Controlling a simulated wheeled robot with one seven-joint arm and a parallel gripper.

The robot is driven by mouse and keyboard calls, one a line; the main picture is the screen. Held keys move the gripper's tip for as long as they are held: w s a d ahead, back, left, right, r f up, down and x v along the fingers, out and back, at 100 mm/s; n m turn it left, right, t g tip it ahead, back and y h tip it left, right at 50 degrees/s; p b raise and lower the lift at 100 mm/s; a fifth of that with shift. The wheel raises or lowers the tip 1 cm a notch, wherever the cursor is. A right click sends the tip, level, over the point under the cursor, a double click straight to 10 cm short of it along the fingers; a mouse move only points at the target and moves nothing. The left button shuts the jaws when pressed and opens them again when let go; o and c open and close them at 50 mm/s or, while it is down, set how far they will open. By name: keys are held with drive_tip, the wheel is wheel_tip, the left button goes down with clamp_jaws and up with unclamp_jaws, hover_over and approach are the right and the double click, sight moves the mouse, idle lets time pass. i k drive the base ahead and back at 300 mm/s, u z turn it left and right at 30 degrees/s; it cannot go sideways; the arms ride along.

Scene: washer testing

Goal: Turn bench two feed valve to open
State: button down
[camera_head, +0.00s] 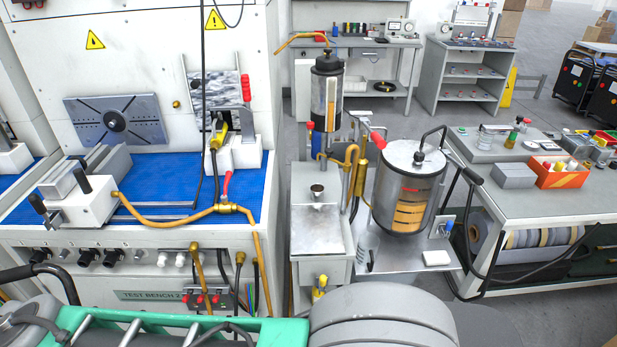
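The bench labelled TEST BENCH 2 (150,296) is at the left, with a blue ribbed top. A brass valve (229,208) sits in an orange hose line near the bench's front right edge. Its red lever (226,184) points up, crosswise to the hose, which runs left to right there. No writing names this valve as the feed valve. My gripper is not in view; only parts of my own body show along the bottom edge.
A steel tank (408,190) with a red handle (378,140) and a dark-topped cylinder (327,90) stand right of the bench. Orange hoses (257,255) hang over the front edge. A black cable hangs near the valve. A grey worktable (540,200) is at the right.

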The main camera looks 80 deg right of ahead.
sight(224, 198)
drive_tip(key=z, duration=1.8)
drive_tip(key=i, duration=0.85)
drive_tip(key=z, duration=0.05)
